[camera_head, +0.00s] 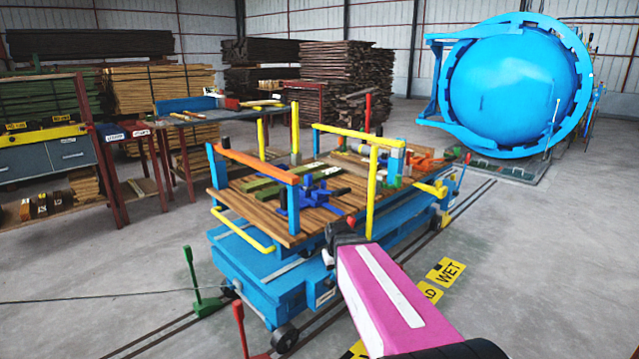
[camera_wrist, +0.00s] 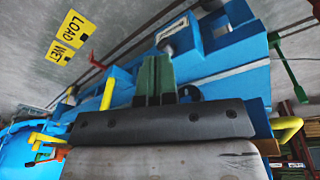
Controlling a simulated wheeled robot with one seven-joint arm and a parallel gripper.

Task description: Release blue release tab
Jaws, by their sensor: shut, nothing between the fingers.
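My gripper shows in the wrist view with its two green fingers (camera_wrist: 156,78) together and nothing between them. They extend from a dark grey hand body over the blue frame of a cart (camera_wrist: 232,55). In the head view, the same blue cart (camera_head: 262,283) stands in the middle, and my pink arm reaches toward its near right corner. A blue clamp-like piece (camera_head: 293,205) lies on its wooden deck. I cannot single out the release tab among the many blue parts. No contact between the fingers and a tab can be made out.
A blue autoclave (camera_head: 515,88) stands at the back right. Yellow and orange rails (camera_head: 372,195) rise from the cart deck. Green (camera_head: 192,280) and red (camera_head: 240,330) floor levers stand at the cart's near left. Floor at the right is open, with yellow signs (camera_head: 446,270).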

